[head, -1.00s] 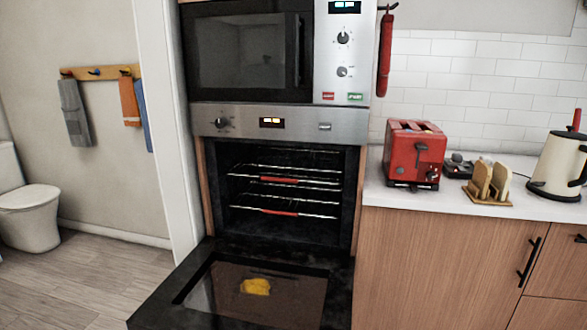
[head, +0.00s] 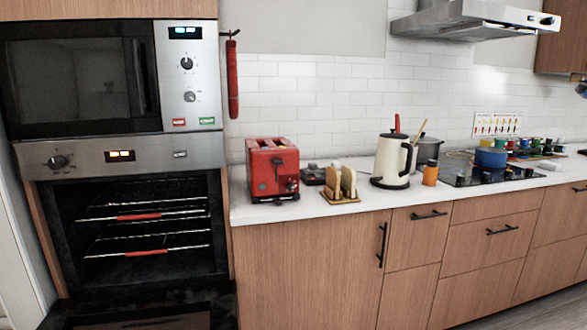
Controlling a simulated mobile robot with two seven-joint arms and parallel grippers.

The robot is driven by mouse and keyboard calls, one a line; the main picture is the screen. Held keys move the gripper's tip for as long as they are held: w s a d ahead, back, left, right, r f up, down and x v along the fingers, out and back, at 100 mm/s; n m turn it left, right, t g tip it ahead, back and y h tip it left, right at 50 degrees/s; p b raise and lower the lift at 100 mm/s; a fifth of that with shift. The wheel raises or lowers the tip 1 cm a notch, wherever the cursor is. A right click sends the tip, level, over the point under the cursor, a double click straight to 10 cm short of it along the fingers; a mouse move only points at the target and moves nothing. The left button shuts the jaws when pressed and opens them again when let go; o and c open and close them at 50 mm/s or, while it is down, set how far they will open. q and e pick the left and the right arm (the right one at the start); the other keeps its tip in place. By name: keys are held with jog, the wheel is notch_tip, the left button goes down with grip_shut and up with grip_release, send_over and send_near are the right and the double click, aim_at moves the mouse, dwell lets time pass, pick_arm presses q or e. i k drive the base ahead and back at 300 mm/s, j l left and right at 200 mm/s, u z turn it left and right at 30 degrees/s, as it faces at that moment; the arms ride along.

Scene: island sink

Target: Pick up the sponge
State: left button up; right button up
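No sponge shows in the head view now. Neither of my grippers is in view.
The oven (head: 140,225) stands at the left with its door (head: 150,318) lowered, cut off by the bottom edge. A red toaster (head: 272,168), toast rack (head: 341,184), cream kettle (head: 392,160), orange container (head: 430,175) and blue pot (head: 490,158) stand on the white counter (head: 320,206).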

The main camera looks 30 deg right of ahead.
aim_at(552, 166)
jog(key=z, duration=2.45)
